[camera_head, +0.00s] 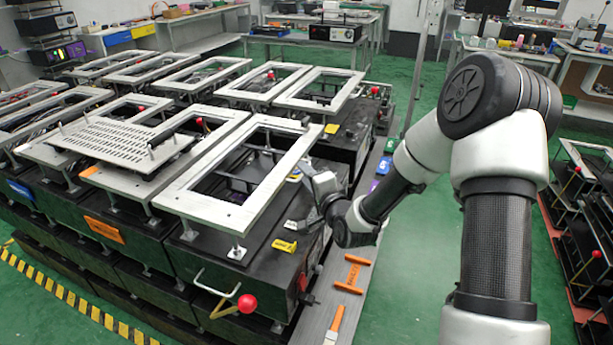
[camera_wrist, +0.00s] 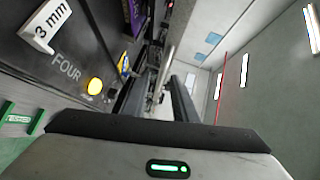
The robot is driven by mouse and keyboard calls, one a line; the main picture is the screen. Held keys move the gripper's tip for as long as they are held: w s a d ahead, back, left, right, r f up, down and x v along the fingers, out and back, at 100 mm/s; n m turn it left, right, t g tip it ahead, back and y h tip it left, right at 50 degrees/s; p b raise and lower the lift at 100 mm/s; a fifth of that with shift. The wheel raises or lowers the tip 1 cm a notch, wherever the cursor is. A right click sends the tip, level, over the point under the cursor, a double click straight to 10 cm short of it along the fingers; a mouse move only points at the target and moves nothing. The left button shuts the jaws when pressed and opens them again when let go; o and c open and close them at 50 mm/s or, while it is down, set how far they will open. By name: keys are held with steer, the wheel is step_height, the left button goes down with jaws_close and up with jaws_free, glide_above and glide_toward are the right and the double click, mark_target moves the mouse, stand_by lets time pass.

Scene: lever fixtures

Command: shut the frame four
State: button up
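The nearest white rectangular frame (camera_head: 215,208) lies over a black fixture box in the head view, with a gap and a post beneath its front corner. My gripper (camera_head: 308,172) is beside the right side of this fixture, close to the frame's right edge. The printed word FOUR (camera_wrist: 66,66) shows on a dark panel, beside a yellow round part (camera_wrist: 95,86). Whether the fingers touch the fixture is unclear.
A lever with a red ball (camera_head: 247,303) sticks out at the fixture's front. Several similar frames (camera_head: 320,92) stand behind and to the left. An orange part (camera_head: 353,273) lies on the grey strip to the right. The green floor (camera_head: 405,290) is clear beyond it.

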steer(key=shift+c, duration=0.5)
jaws_close()
stand_by(0.8)
